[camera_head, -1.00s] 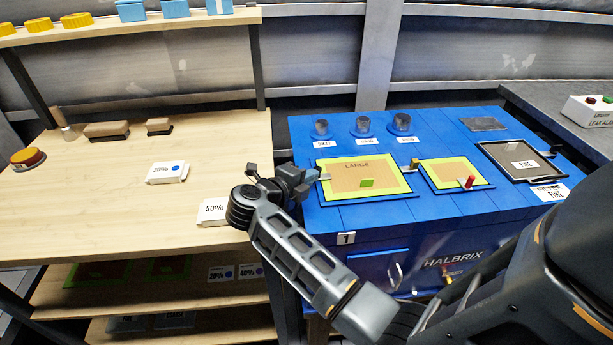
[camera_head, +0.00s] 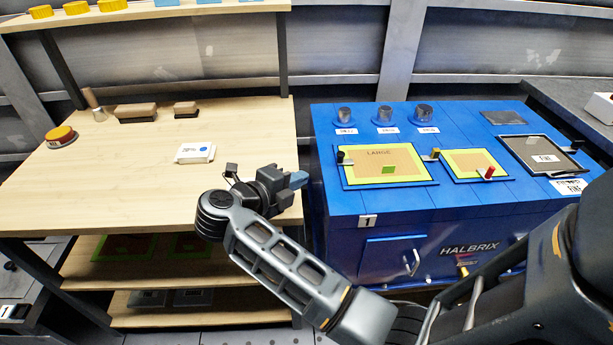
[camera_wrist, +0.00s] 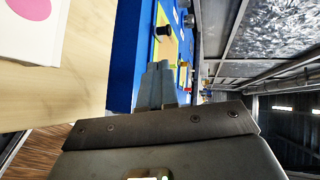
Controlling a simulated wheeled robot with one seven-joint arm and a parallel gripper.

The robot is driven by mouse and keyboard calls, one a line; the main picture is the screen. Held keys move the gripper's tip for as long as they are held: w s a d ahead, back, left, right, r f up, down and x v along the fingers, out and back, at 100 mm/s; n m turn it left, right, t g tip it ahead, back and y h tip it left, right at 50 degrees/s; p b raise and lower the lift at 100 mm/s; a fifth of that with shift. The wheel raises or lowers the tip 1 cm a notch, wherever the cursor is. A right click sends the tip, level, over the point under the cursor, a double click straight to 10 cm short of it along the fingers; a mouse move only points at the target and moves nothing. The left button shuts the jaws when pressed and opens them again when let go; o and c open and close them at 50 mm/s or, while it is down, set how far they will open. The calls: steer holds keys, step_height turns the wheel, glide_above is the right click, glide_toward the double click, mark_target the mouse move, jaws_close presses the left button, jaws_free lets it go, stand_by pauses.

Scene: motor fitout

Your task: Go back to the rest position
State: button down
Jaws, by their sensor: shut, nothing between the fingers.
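My gripper (camera_head: 298,180) is shut and empty. In the head view it hangs in front of the right edge of the wooden bench (camera_head: 110,205), pointing right toward the blue cabinet (camera_head: 345,230). In the wrist view my closed fingertips (camera_wrist: 156,85) show in the middle with nothing between them. My forearm crosses the lower middle of the head view.
On the cabinet lie a large green-rimmed panel (camera_head: 350,177) and a smaller one (camera_head: 460,160). Several dark-topped knobs, one here (camera_head: 384,114), stand behind them.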

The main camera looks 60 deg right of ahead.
steer(key=shift+a, duration=0.2)
stand_by(0.5)
steer(key=shift+s, duration=0.1)
steer(key=s+a+r+n+t, duration=0.5)
steer(key=s+a+n+t, duration=0.2)
steer(key=n+t, duration=0.35)
steer(key=s+a+r+n+t, duration=0.4)
steer(key=s+a+n+t, duration=0.25)
steer(key=n+t, duration=0.4)
steer(key=s+a+f+n+g+y, duration=0.2)
steer(key=s+a+n+y, duration=0.9)
steer(key=n, duration=0.7)
steer(key=y, duration=0.3)
steer(key=shift+a+g, duration=0.15)
steer(key=shift+g, duration=0.15)
steer(key=shift+s, duration=0.1)
